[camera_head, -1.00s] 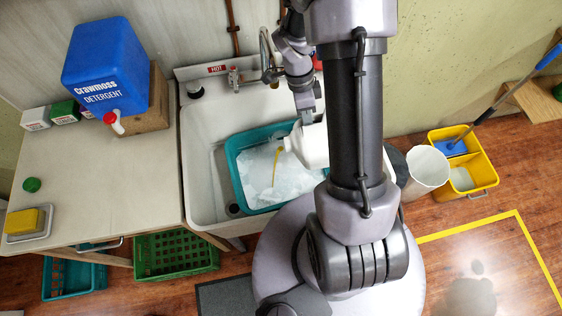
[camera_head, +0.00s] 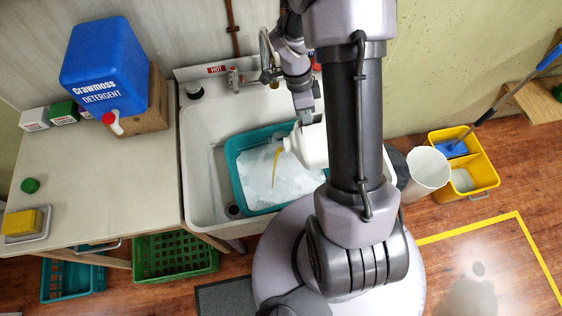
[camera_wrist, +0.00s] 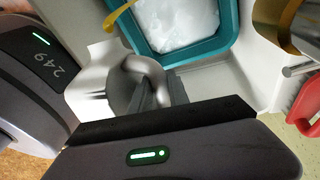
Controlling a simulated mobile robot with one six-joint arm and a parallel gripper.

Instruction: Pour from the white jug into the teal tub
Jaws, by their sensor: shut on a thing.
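The white jug (camera_head: 312,145) is tilted with its mouth to the left, over the teal tub (camera_head: 236,182) in the sink. A yellow-brown stream (camera_head: 276,165) runs from its mouth down into the tub. The tub holds a white, foamy or icy-looking filling (camera_head: 262,178). My gripper (camera_head: 306,116) is shut on the jug; my arm hides the jug's right part. In the wrist view the jug (camera_wrist: 90,80) is held by my gripper (camera_wrist: 150,98), with the stream (camera_wrist: 120,18) and the tub (camera_wrist: 190,56) beyond.
The sink (camera_head: 203,150) surrounds the tub, with a tap (camera_head: 235,78) behind it. A blue detergent container (camera_head: 103,65) stands on the left counter. A white bin (camera_head: 428,168) and a yellow mop bucket (camera_head: 480,178) stand on the floor at right.

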